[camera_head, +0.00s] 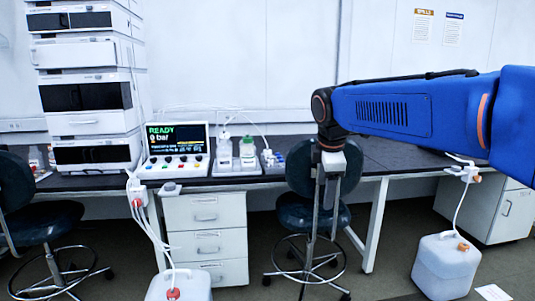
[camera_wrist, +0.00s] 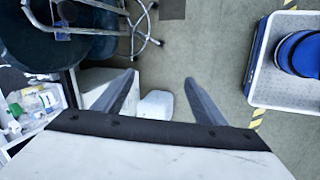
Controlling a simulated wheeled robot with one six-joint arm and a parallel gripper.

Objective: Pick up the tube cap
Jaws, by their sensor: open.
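I cannot single out a tube cap for certain in either view. Small blue and white pieces (camera_head: 271,158) lie on the bench beside the bottles, too small to tell apart. My gripper (camera_wrist: 160,80) is open and empty, pointing down, with its two dark fingers spread apart over the floor. In the head view my gripper (camera_head: 329,190) hangs in front of the bench, to the right of those pieces and apart from them.
The dark bench (camera_head: 395,155) carries a stack of white instruments (camera_head: 90,85), a READY display unit (camera_head: 178,150) and bottles (camera_head: 225,155) with tubing. Stools (camera_head: 45,225) stand in front. White jugs (camera_head: 447,265) stand at right and lower left. The bench's right part looks clear.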

